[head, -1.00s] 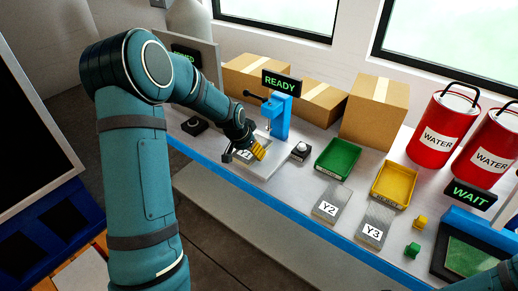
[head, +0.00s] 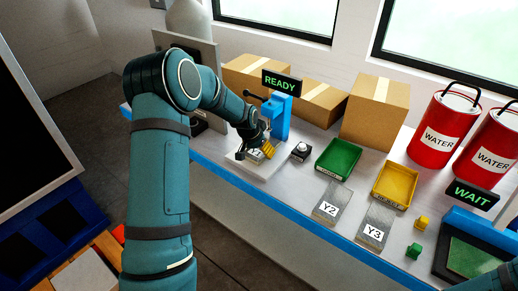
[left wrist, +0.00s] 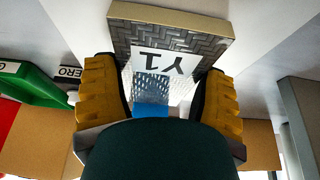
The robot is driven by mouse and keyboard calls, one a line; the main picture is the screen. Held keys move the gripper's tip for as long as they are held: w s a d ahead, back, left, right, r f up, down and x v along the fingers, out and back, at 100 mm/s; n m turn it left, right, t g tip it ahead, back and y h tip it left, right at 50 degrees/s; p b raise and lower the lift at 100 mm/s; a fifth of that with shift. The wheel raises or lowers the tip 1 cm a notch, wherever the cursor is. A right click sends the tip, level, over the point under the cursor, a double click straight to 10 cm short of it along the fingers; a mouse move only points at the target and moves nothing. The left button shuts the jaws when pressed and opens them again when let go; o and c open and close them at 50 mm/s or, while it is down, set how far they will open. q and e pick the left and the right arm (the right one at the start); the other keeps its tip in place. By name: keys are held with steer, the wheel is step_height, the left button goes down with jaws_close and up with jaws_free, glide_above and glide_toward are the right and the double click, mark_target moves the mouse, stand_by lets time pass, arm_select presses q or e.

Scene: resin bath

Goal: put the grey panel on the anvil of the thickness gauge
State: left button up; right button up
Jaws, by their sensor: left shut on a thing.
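My left gripper (head: 257,152) is shut on the grey panel, a woven-looking plate with a white Y1 label (left wrist: 165,62). In the left wrist view the panel stands out past the two yellow fingers. In the head view the gripper and panel are close in front of the blue thickness gauge (head: 281,118), which has a lit READY sign (head: 281,82). The gripper and arm hide most of the panel and the gauge's anvil. I cannot tell whether the panel touches anything below it. My right gripper is not in view.
A small black-and-white button box (head: 301,151), a green tray (head: 338,158) and a yellow tray (head: 395,184) stand to the right. Panels Y2 (head: 330,208) and Y3 (head: 374,232) lie at the front. Cardboard boxes (head: 375,112) and red water drums (head: 437,135) stand behind.

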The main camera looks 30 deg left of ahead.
arm_select(q)
steer(key=shift+f, duration=0.15)
steer(key=o, duration=1.2)
steer(key=shift+c, duration=0.2)
steer(key=shift+r, duration=0.45)
steer(key=p+v, duration=0.1)
steer(key=v, duration=1)
steer(key=shift+s+r+p, duration=0.2)
steer(key=shift+p, duration=0.2)
steer(key=shift+f, duration=0.1)
